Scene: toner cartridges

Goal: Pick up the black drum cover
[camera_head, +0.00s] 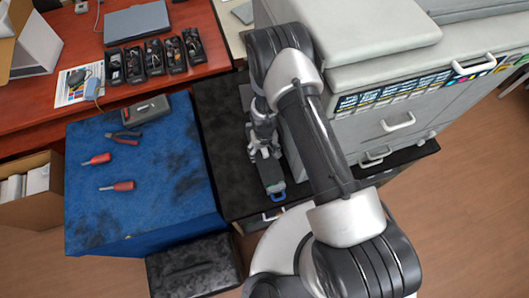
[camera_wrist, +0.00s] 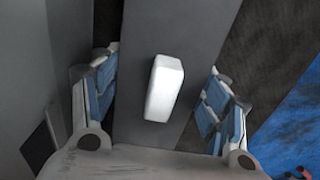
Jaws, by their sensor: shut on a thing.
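The drum cover (camera_head: 271,178) is a long dark grey piece with a blue end, over the black surface beside the printer in the head view. In the wrist view the dark grey cover (camera_wrist: 150,45) runs between the fingers, with a white block (camera_wrist: 163,88) on its upper face. My gripper (camera_head: 264,155) is above the cover, its fingers shut on the cover's two sides; the blue-padded fingers (camera_wrist: 158,100) also show in the wrist view. The fingertips' contact is partly hidden. I cannot tell whether the cover rests on the surface or is lifted.
The grey printer (camera_head: 365,100) stands close to the right of my gripper. The black surface (camera_head: 218,125) is clear to the left. A blue-covered table (camera_head: 150,185) holds red-handled screwdrivers (camera_head: 117,186), pliers (camera_head: 124,135) and a grey case (camera_head: 146,110). A black box (camera_head: 195,268) stands in front.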

